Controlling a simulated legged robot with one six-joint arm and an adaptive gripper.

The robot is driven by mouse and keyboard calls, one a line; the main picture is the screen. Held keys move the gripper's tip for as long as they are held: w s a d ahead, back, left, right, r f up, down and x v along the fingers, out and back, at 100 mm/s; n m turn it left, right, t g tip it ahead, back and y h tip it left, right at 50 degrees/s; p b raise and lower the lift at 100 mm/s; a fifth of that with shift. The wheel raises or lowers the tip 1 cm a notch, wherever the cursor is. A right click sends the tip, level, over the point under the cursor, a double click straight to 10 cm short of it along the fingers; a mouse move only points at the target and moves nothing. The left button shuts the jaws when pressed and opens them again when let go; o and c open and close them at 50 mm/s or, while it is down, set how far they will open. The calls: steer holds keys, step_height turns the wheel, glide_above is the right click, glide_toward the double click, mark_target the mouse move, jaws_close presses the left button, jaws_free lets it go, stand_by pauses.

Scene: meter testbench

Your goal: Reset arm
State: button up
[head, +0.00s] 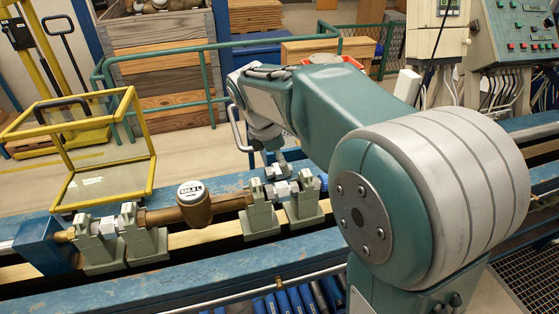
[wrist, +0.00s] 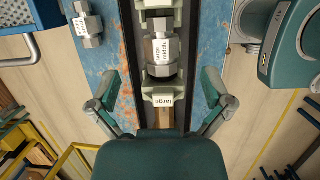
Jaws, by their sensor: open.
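My arm reaches from the right foreground over the test bench in the head view, its wrist end lying above the bench's far rail. My gripper (wrist: 160,84) shows in the wrist view with its two fingers spread wide. It is open, with nothing between the fingertips, and hangs above the bench line. Below it, a metal hex fitting (wrist: 162,52) with a printed label sits in pale green clamp supports (wrist: 163,90), one labelled "large". In the head view the gripper's fingers cannot be made out clearly.
A brass water meter (head: 194,207) sits in line between clamp supports (head: 260,216). A loose metal fitting (wrist: 87,25) lies on the blue rail (wrist: 103,62). A yellow frame (head: 153,172) stands at the left. Control boxes (head: 515,32) and a green railing (head: 207,82) stand behind.

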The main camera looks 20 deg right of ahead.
steer(key=s+r+m+t+y, duration=0.1)
steer(key=s+m+t+y, duration=0.2)
steer(key=s+m, duration=1.5)
steer(key=s+t, duration=0.2)
steer(key=shift+s, duration=0.4)
stand_by(0.8)
